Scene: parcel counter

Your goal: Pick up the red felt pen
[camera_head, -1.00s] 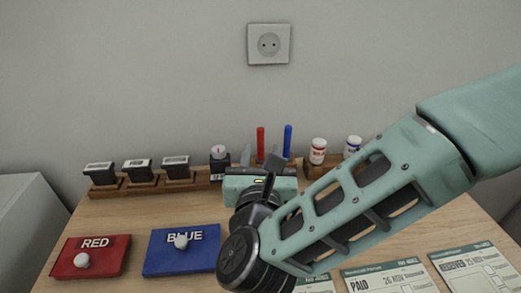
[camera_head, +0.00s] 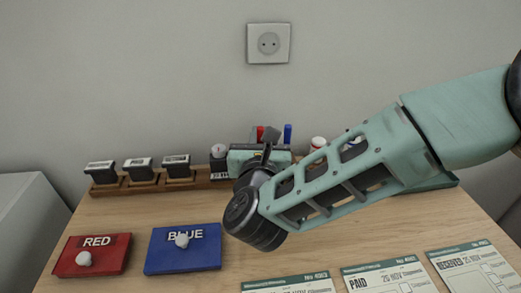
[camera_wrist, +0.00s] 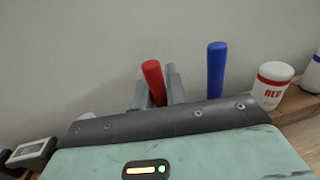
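The red felt pen (camera_wrist: 153,80) stands at the back by the wall, its upper part showing between the two grey fingers of my gripper (camera_wrist: 158,92) in the wrist view. The fingers are on either side of it and look open; contact with the pen cannot be made out. In the head view the red pen (camera_head: 260,132) shows only its top above my gripper (camera_head: 262,138). Its lower part is hidden behind my gripper body.
A blue pen (camera_wrist: 216,70) stands close to the right. Right of it is a red-labelled bottle (camera_wrist: 272,85). Several stamps (camera_head: 138,168) stand on a wooden rack at left. Red (camera_head: 110,262) and blue (camera_head: 198,258) pads and paper forms (camera_head: 387,279) lie nearer on the counter.

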